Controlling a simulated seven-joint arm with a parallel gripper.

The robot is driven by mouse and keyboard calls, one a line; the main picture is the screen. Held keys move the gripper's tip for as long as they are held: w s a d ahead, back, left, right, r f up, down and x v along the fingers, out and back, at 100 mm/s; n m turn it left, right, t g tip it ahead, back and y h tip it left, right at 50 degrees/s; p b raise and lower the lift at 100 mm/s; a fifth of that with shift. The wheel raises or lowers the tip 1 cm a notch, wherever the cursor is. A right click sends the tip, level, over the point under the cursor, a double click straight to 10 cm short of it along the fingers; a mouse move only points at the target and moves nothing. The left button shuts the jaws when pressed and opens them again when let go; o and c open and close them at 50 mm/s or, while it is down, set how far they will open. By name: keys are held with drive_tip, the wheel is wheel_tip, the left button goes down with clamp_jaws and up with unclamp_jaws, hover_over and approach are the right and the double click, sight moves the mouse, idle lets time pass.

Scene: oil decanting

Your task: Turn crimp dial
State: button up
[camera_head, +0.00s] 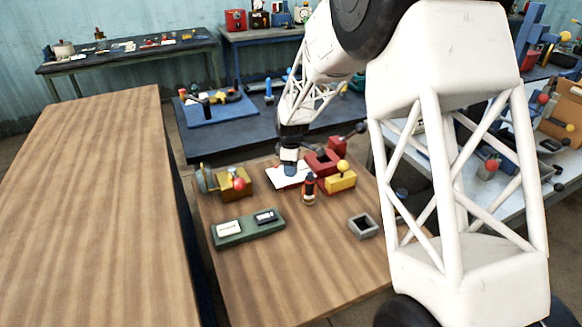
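My gripper (290,168) points down over a white sheet (283,180) near the back of the wooden table. It is small and dark here, and I cannot see whether its fingers are open or shut. To its left stands a brass-coloured box (236,180) with a round grey disc (205,178) on its left side and a red knob (239,184) in front. The disc looks like a dial, but no label shows that it is the crimp dial. My gripper is apart from the box. A small dark bottle (309,190) with a reddish band stands just right of the gripper.
A yellow block (341,182) with a ball knob and a red block (322,160) stand right of the bottle. A green tray (248,231) with two labelled plates and a grey hollow square (363,227) are nearer. The table front is clear. My arm hides the right side.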

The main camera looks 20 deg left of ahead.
drive_tip(key=c, duration=0.3)
drive_tip(key=shift+m, duration=0.5)
drive_tip(key=m, duration=0.4)
drive_tip(key=shift+m, duration=2)
drive_tip(key=o, duration=0.9)
drive_tip(key=shift+r, duration=0.2)
